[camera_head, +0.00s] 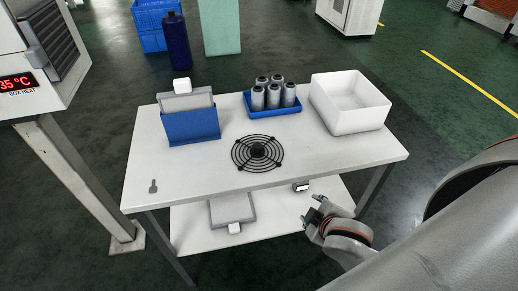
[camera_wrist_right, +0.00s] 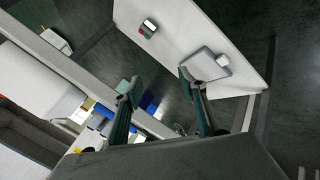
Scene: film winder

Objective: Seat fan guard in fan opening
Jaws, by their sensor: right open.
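The fan guard (camera_head: 257,153), a round black wire grille with a solid dark centre, lies flat on the white table (camera_head: 350,155), near the middle of its front half. My right gripper (camera_head: 317,208) is open and empty in front of the table, lower right of the guard and apart from it. Its two spread fingers also show in the right wrist view (camera_wrist_right: 160,92), with nothing between them. At the far left stands a pale cabinet (camera_head: 12,45) with a red "35 °C BOX HEAT" display and a dark louvred side panel. I cannot make out a fan opening. My left gripper is not in view.
A blue holder (camera_head: 192,128) with a grey panel, a blue tray (camera_head: 262,113) of several canisters and a white bin (camera_head: 350,126) line the table's back. A small dark key-like piece (camera_head: 153,186) lies front left. The lower shelf (camera_head: 190,222) holds a grey box and small device.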

